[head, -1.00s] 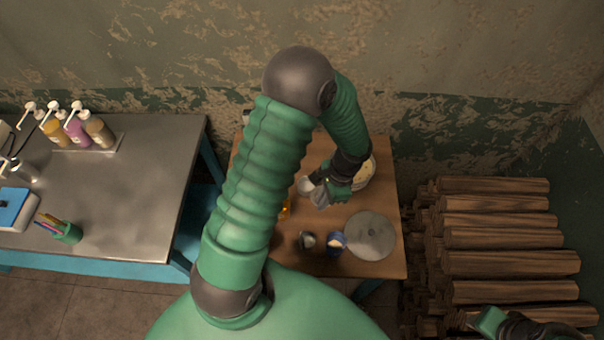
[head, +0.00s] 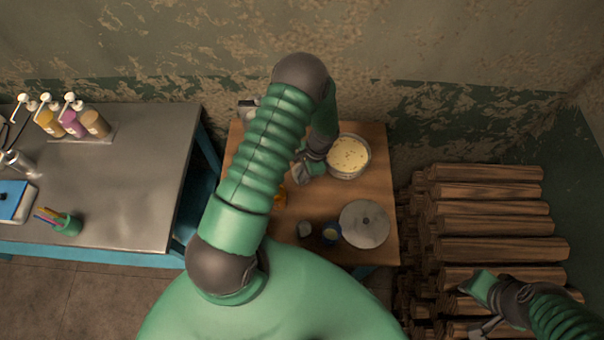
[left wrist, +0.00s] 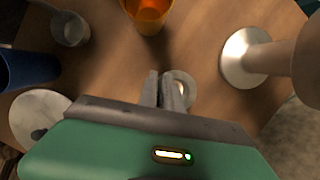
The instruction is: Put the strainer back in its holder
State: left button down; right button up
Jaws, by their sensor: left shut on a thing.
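My left gripper (head: 303,172) is over the wooden table, left of the pot. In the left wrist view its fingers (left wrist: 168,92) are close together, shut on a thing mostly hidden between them. A small pale round piece (left wrist: 184,88) shows at the fingertips; it may be part of the strainer, but I cannot tell for sure. A pale round base with a thick tan post (left wrist: 248,57) stands right of the fingers; I cannot tell whether it is the holder. My right gripper (head: 485,327) is at the lower right by the logs, its jaws unclear.
The pot (head: 348,157) of pale yellow content stands at the table's back right. A round metal lid (head: 365,223), a blue mug (head: 330,234) and a small grey cup (head: 304,229) are at the front. An orange glass (left wrist: 148,12) stands beyond my fingers. Stacked logs (head: 490,220) lie right.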

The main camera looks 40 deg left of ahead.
pick_arm(q)
jog(key=c, duration=1.7)
grip_release()
jog(key=shift+s+a, duration=0.1)
jog(key=shift+s, duration=0.05)
jog(key=shift+o, duration=0.9)
jog(key=shift+d, duration=0.3)
pick_arm(e)
jog(key=shift+d+f, duration=0.15)
jog(key=shift+d, duration=0.2)
